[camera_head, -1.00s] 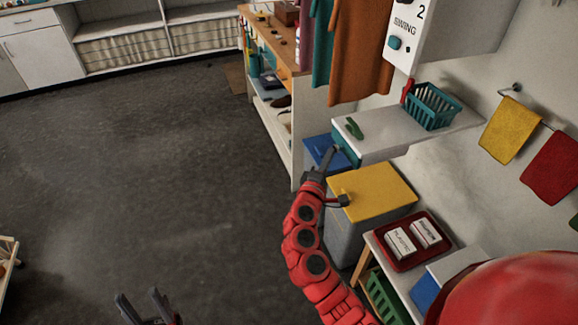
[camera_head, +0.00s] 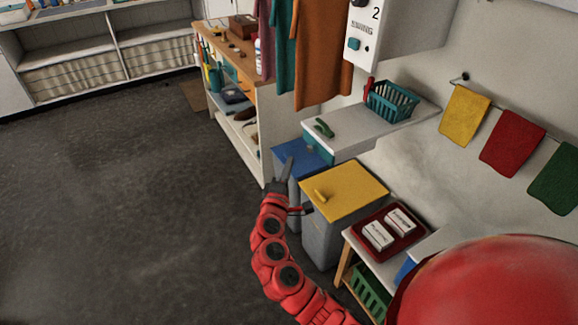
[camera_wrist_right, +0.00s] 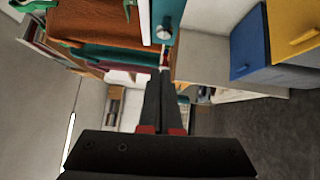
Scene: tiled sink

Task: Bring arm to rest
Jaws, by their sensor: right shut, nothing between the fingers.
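My right arm (camera_head: 272,252) is red and reaches up from the bottom of the head view. Its dark gripper (camera_head: 287,172) is at the arm's far end, in front of the blue bin and left of the yellow-lidded bin in the picture. In the right wrist view the two dark fingers (camera_wrist_right: 162,92) lie together, shut with nothing between them. My left gripper is not in the head view now.
A blue bin (camera_head: 300,155) and a grey bin with a yellow lid (camera_head: 343,188) stand by the gripper. A white shelf (camera_head: 360,128) holds a teal basket (camera_head: 392,100) and a green object (camera_head: 323,128). A red tray (camera_head: 388,230) holds two white boxes. Dark floor (camera_head: 110,200) is open at left.

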